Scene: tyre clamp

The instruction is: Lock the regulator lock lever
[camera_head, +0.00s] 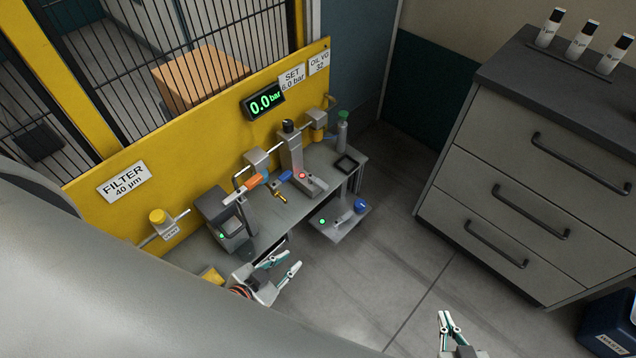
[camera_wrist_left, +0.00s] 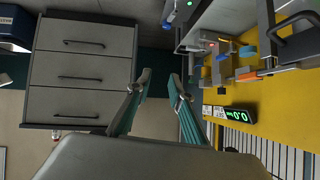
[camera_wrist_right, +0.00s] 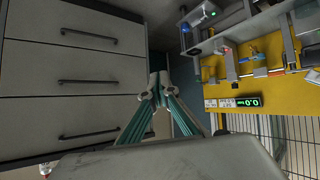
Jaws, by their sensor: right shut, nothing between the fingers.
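A grey upright unit with a black knob (camera_head: 288,126) stands on the bench below the SET 6.0 bar sign; it may be the regulator. A blue handle (camera_head: 285,176) and an orange handle (camera_head: 250,185) lie to its left; I cannot tell which part is the lock lever. The orange handle also shows in the left wrist view (camera_wrist_left: 247,76). The display (camera_head: 264,101) reads 0.0 bar. My left gripper (camera_head: 283,263) is open and empty in front of the bench, apart from the handles. My right gripper (camera_head: 450,324) is shut and empty over the floor, far from the bench.
A grey bench (camera_head: 268,222) runs along the yellow panel (camera_head: 195,150). A lower shelf with a blue knob (camera_head: 360,206) juts out at its right. A drawer cabinet (camera_head: 535,165) stands at the right, with a blue waste bin (camera_head: 609,325) near it. The floor between is clear.

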